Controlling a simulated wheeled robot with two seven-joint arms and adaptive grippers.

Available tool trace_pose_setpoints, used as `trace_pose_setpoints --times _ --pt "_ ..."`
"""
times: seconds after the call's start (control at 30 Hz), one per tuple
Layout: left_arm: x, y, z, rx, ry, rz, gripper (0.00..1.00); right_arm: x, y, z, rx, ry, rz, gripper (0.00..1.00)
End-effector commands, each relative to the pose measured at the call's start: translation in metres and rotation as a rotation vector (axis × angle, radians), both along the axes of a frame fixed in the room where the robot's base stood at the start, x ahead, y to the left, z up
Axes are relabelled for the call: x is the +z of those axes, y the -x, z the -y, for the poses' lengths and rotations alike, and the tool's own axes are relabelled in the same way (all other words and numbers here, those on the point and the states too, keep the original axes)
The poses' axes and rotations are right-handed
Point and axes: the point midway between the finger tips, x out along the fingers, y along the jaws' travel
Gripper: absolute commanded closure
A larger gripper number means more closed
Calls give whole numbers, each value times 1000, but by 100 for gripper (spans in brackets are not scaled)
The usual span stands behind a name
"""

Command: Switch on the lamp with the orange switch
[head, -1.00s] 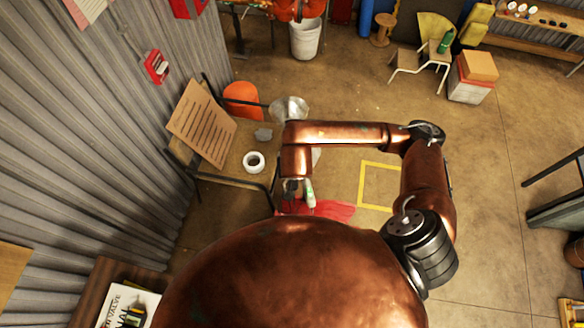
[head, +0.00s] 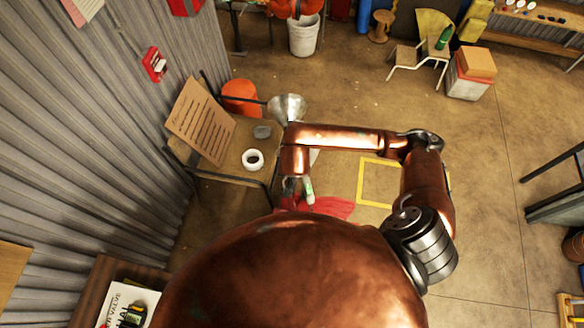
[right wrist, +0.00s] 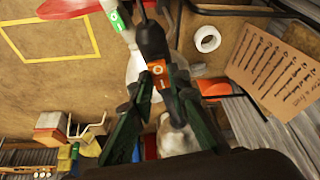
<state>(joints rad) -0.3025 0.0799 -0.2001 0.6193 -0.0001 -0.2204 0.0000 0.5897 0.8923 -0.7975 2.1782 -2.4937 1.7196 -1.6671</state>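The orange switch (right wrist: 157,68) is an orange rocker on a black body. In the right wrist view it lies between the fingertips of my right gripper (right wrist: 162,80), which appear closed against its sides. The gripper also shows in the head view (head: 296,186), partly hidden by my arm. A white switch with a green rocker (right wrist: 115,18) is beside it, apart from the fingers, and it shows in the head view (head: 308,190). A lamp with a metal shade (head: 287,107) stands beyond; I cannot tell whether it is lit. My left gripper is not in view.
A table (head: 228,165) holds a brown printed board (head: 200,122) and a white tape roll (head: 253,159). A red cloth (head: 325,207) lies near the gripper. A corrugated wall (head: 80,140) bounds the left. Open floor lies to the right.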

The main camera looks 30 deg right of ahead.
Motion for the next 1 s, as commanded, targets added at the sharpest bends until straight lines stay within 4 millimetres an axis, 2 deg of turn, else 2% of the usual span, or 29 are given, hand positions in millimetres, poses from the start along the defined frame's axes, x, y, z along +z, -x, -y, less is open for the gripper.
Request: trace_pose_setpoints --times 0.2,0.47,1.0 --pt "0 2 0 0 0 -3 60 0 0 0 0 0 1 100" --pt "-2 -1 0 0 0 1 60 0 -2 1 1 -5 -16 100" --pt "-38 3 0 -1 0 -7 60 -3 -11 5 -4 -135 -339 100"
